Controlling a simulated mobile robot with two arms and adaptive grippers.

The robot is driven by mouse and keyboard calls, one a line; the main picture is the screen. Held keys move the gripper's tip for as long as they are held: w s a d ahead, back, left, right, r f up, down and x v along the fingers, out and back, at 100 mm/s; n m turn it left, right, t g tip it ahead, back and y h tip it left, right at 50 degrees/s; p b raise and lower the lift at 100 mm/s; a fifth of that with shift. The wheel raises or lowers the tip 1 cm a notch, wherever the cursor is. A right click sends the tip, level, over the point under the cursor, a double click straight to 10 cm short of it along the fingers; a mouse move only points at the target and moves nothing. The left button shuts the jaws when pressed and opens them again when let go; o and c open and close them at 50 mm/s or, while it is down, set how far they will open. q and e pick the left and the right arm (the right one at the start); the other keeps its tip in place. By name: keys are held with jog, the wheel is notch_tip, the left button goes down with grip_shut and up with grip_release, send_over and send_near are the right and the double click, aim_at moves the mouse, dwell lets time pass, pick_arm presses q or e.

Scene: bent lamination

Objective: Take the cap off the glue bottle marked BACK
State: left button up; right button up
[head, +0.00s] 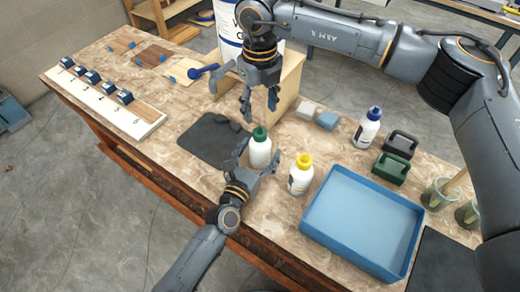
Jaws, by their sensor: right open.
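A white glue bottle with a green cap (260,148) stands upright near the front edge of the table. My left gripper (259,160) has its fingers on both sides of this bottle's body and looks shut on it. My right gripper (260,107) is open and empty, pointing down just above the green cap and apart from it. A bottle with a yellow cap (301,174) stands just to the right, and one with a blue cap (367,128) stands farther back right. The lettering on the bottles is too small to read, so I cannot tell which is marked BACK.
A blue tray (318,232) lies right of the yellow-capped bottle. A dark mat (195,139) lies to the left. A large white container (229,32) is behind my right gripper. Dark and green handled blocks (390,168) and cups (438,192) are at right.

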aim_at(260, 127)
pick_arm(q)
grip_shut()
pick_arm(e)
jog(key=m, duration=1.1)
jog(key=shift+m, duration=0.4)
jog(key=m, duration=1)
jog(key=shift+m, duration=0.4)
jog(key=shift+f, duration=4)
